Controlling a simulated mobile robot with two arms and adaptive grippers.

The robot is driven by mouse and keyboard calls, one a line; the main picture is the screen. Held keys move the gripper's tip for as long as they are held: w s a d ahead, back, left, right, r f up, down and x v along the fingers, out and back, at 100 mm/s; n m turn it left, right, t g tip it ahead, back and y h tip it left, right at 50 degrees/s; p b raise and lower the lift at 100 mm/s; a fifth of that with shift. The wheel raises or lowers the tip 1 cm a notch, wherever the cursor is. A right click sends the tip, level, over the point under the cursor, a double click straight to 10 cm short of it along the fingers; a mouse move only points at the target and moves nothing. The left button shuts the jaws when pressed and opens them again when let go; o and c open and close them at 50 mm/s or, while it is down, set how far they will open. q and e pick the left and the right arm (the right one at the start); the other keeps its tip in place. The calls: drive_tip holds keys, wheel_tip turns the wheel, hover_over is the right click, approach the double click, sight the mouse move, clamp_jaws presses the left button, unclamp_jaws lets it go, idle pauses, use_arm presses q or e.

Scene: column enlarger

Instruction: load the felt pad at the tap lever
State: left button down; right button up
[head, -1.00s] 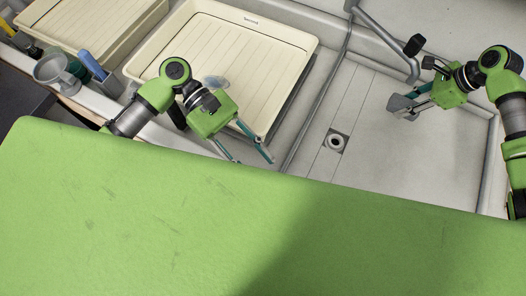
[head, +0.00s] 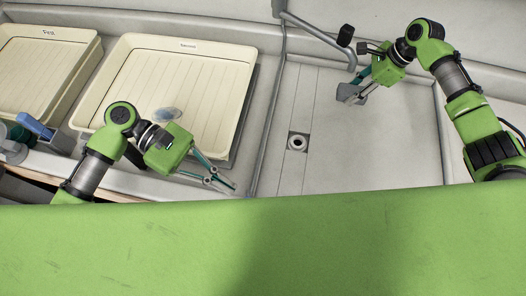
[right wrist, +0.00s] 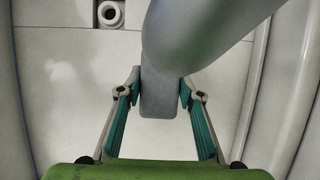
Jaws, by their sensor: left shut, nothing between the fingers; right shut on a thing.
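My right gripper (head: 356,88) is shut on a grey block, apparently the felt pad (head: 350,94), below the end of the tap spout (head: 318,36). In the right wrist view the block (right wrist: 158,105) sits between the two fingertips. The thick grey spout (right wrist: 195,35) crosses in front of it and hides its upper part; I cannot tell whether they touch. A black knob (head: 346,35), apparently the tap lever, stands above the spout's end. My left gripper (head: 229,186) is shut and empty by the sink's near left part.
A cream tray (head: 247,62) lies in the sink behind my left arm, with a second cream tray (head: 94,40) at far left. The drain (head: 297,142) lies in the open sink floor. A green surface (head: 420,245) fills the foreground. Blue-handled tools (head: 35,127) lie at left.

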use_arm(q)
drive_tip(key=s+a+f+n+t+h, duration=0.3)
drive_tip(key=s+n+t, duration=0.35)
drive_tip(key=n, duration=0.65)
drive_tip(key=s+a+f+n+t+h, duration=0.25)
drive_tip(key=s+n+t, duration=0.4)
drive_tip(key=n, duration=0.75)
drive_tip(key=w+d+g, duration=0.1)
drive_tip(key=w+d, duration=0.3)
drive_tip(key=d, duration=0.7)
drive_tip(key=shift+w+d+r+g, duration=0.15)
drive_tip(key=shift+w+r+g, duration=0.05)
drive_tip(key=shift+w+g, duration=0.2)
